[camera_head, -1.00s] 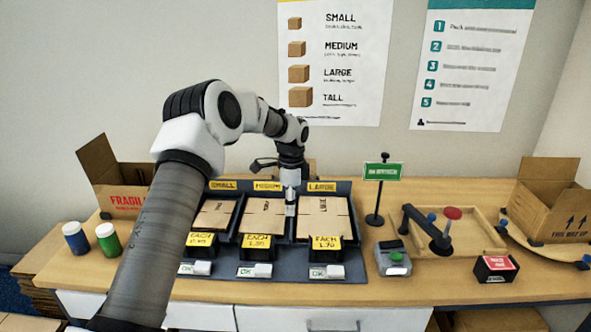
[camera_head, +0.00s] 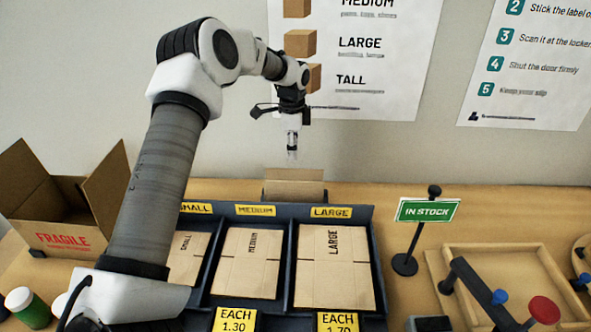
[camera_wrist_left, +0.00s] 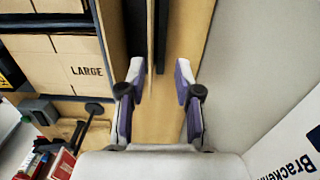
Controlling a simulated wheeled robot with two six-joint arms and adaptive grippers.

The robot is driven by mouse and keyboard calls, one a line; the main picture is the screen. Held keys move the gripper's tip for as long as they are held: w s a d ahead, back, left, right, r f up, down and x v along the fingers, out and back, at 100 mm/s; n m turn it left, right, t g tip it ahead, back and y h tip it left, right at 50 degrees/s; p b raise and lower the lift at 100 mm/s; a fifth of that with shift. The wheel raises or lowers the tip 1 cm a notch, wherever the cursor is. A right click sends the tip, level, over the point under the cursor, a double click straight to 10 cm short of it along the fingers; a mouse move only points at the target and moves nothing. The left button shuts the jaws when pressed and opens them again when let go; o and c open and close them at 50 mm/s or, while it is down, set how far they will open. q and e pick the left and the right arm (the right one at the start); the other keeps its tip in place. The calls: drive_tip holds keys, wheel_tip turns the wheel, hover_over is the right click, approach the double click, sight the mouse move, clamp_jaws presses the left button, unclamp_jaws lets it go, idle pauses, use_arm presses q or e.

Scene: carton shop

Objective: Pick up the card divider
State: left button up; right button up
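A brown card piece (camera_head: 294,176), which looks like the card divider, stands behind the carton rack near its MEDIUM and LARGE bays. My left gripper (camera_head: 292,155) points down above it, apart from it in the head view. In the left wrist view the gripper (camera_wrist_left: 160,82) is open, with a finger on each side of a gap. A thin brown upright edge (camera_wrist_left: 150,35) and a dark strip run into that gap from the top; I cannot tell for certain that the edge is the divider. My right gripper is out of view.
The dark rack (camera_head: 284,262) holds flat SMALL, MEDIUM and LARGE cartons. An open FRAGILE box (camera_head: 50,215) stands at left. An IN STOCK sign (camera_head: 427,210) and a wooden tray (camera_head: 470,252) are at right. The wall is close behind the table.

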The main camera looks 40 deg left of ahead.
sight(294, 171)
use_arm(q)
drive_tip(key=f, duration=0.4)
drive_tip(key=d+f+p, duration=0.1)
drive_tip(key=f, duration=0.2)
drive_tip(key=shift+s+d, duration=0.1)
drive_tip(key=shift+s, duration=0.15)
drive_tip(key=shift+s+d+r, duration=0.1)
drive_tip(key=shift+r, duration=0.05)
clamp_jaws()
